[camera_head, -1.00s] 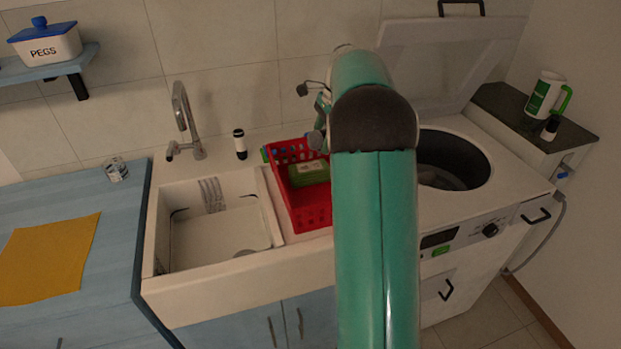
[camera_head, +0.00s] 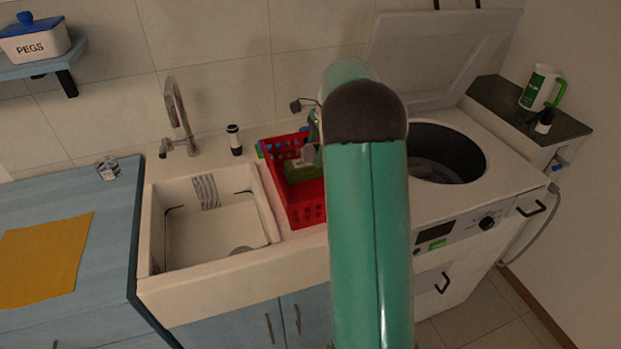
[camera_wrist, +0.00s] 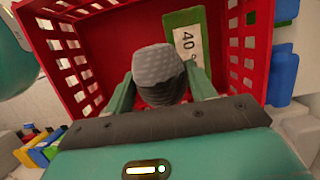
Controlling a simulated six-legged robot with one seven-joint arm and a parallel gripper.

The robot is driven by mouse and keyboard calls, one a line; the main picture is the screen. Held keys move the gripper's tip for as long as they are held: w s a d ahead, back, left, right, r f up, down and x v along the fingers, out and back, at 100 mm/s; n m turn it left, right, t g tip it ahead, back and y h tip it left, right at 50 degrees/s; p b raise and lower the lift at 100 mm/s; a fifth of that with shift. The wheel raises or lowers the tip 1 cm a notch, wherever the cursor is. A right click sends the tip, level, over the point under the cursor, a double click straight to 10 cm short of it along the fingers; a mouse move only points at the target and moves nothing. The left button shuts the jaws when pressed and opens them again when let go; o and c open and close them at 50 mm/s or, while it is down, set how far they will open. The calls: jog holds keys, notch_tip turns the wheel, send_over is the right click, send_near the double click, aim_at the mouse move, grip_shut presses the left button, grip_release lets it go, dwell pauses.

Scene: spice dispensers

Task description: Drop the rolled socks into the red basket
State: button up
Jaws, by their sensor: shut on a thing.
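The red basket (camera_head: 308,203) stands on the ledge between the sink and the washing machine. It also fills much of the wrist view (camera_wrist: 110,42). My gripper (camera_wrist: 160,88) is shut on the rolled socks (camera_wrist: 160,72), a grey ribbed bundle, and holds them over the basket's inside. In the head view my gripper (camera_head: 308,152) is at the basket, partly hidden by my arm. A green box with a pale label (camera_wrist: 186,40) lies inside the basket beyond the socks.
A dark-and-white bottle (camera_head: 235,140) stands behind the sink. Blue pegs (camera_wrist: 283,75) are along the basket's outside.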

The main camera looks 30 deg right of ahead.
jog(key=o, duration=1.1)
jog(key=shift+c, duration=0.2)
jog(key=v, duration=1.4)
jog(key=shift+f, duration=0.1)
